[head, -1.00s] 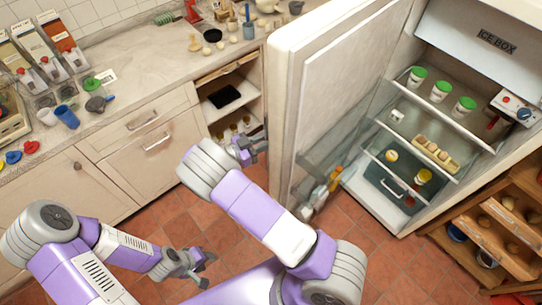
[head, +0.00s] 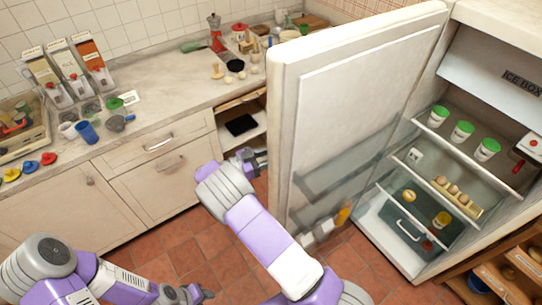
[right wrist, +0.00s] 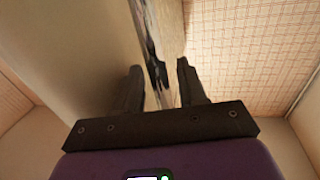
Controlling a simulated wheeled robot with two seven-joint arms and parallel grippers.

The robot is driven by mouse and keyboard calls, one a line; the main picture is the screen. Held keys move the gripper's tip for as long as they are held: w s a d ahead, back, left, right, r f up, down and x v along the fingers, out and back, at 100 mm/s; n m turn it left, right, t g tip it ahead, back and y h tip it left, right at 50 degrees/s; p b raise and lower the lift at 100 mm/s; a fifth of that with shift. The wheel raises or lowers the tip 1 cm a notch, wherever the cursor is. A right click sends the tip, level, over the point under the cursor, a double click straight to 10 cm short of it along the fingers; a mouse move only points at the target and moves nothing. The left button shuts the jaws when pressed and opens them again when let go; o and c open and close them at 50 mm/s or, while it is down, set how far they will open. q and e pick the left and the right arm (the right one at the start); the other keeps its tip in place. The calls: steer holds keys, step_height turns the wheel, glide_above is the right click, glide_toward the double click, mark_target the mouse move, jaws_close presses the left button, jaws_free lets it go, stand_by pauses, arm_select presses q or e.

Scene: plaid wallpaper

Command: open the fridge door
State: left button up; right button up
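The fridge door (head: 345,120) stands wide open in the head view, its inner face and clear door shelves showing. The fridge interior (head: 430,185) is exposed, with shelves and a box marked ICE BOX. My right gripper (head: 256,163) is at the outer side of the door's free edge. In the right wrist view its two fingers (right wrist: 160,78) are apart, with the pale door edge and a dark strip beyond and between them; contact is unclear. My left gripper (head: 197,294) is low over the floor, away from the door, its fingers too small to judge.
A counter (head: 190,85) with cups, dispensers and small kitchen items runs along the left wall. An open cupboard shelf (head: 235,140) is just behind my right gripper. A wooden rack (head: 495,265) stands right of the fridge. Tiled floor (head: 190,250) is clear in front.

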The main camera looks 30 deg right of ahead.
steer(key=shift+a, duration=0.15)
steer(key=a, duration=0.7)
steer(key=shift+w+a+b, duration=0.15)
steer(key=shift+w+b, duration=0.1)
steer(key=shift+b, duration=0.1)
